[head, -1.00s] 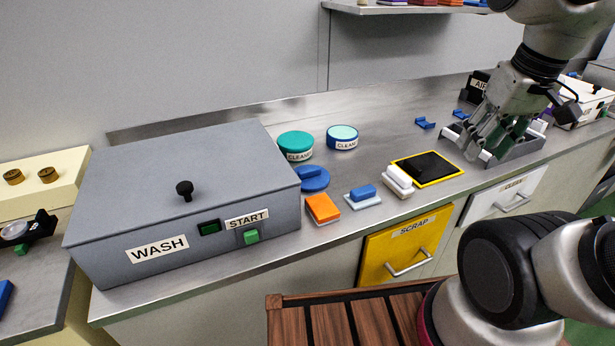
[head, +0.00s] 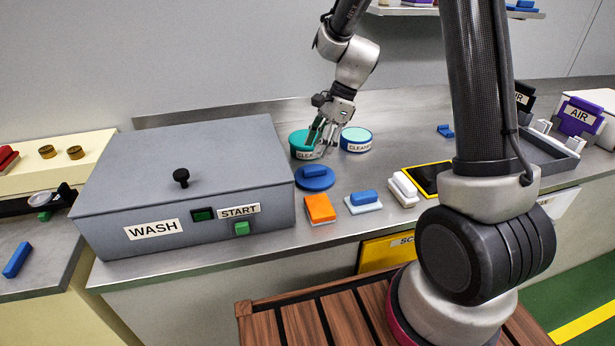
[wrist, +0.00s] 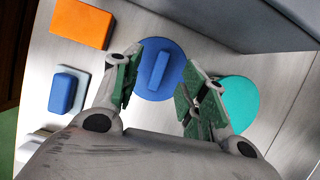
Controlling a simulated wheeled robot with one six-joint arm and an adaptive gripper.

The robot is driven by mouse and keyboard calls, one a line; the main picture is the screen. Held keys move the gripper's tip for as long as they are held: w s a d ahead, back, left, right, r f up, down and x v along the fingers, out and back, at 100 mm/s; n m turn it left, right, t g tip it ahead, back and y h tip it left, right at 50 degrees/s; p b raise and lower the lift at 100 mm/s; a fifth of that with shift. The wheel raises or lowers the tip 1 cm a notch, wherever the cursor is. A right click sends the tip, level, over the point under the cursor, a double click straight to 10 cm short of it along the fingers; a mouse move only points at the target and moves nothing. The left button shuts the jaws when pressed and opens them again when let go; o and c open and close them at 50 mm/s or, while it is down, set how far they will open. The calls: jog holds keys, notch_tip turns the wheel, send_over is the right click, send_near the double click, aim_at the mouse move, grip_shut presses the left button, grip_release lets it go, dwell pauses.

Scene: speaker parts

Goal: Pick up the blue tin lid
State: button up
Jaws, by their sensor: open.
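The blue tin lid (head: 316,184) is a round blue disc with a raised bar across its top. It lies flat on the steel counter, right of the wash box and in front of the teal tin. My gripper (head: 322,152) is above the counter, partly in front of the teal tin. In the wrist view, the lid (wrist: 160,85) shows between the two spread fingers of my gripper (wrist: 163,62). The gripper is open and empty, above the lid. I cannot tell the exact gap between them.
The teal tin (head: 300,140) and the blue tin (head: 356,136) stand just behind the lid. The grey WASH box (head: 200,170) is to the left. An orange block (head: 320,208), a blue block on a pale base (head: 363,200) and white blocks (head: 403,190) lie in front and right.

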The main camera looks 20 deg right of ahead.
aim_at(309, 169)
jog(key=shift+m, duration=0.3)
jog(key=shift+a+f, duration=0.15)
jog(key=shift+f, duration=0.15)
jog(key=x, duration=0.7)
jog(key=shift+w+d+f, duration=0.25)
jog(key=shift+w+d, duration=0.1)
jog(key=shift+w, duration=0.05)
grip_shut()
